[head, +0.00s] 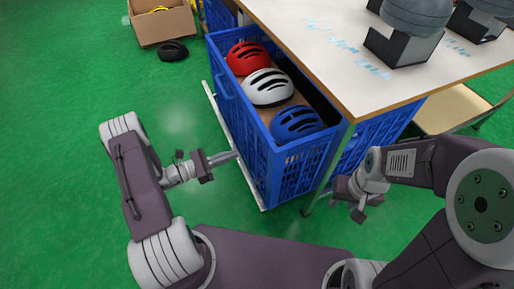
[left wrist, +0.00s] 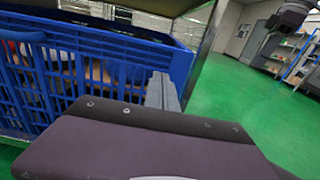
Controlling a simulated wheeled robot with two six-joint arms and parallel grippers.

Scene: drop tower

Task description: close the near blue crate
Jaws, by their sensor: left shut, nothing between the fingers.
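The near blue crate (head: 258,150) sits on a light rail under the table, partly pulled out to the left of the table edge. It holds a red helmet (head: 247,57), a white helmet (head: 268,87) and a blue helmet (head: 297,123). My left gripper (head: 232,155) is shut and empty, its tips at or very near the crate's left side; contact is unclear. In the left wrist view the shut fingers (left wrist: 162,92) stand in front of the crate's slatted wall (left wrist: 90,80). My right gripper (head: 345,198) is beside the crate's near right corner, its fingers too small to read.
The table (head: 310,30) overhangs the crate's right side and bears grey helmets on dark stands (head: 405,45). A cardboard box (head: 162,22) and a black helmet (head: 173,50) are on the floor at the back left. A chair (head: 452,108) is at right. Green floor at left is clear.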

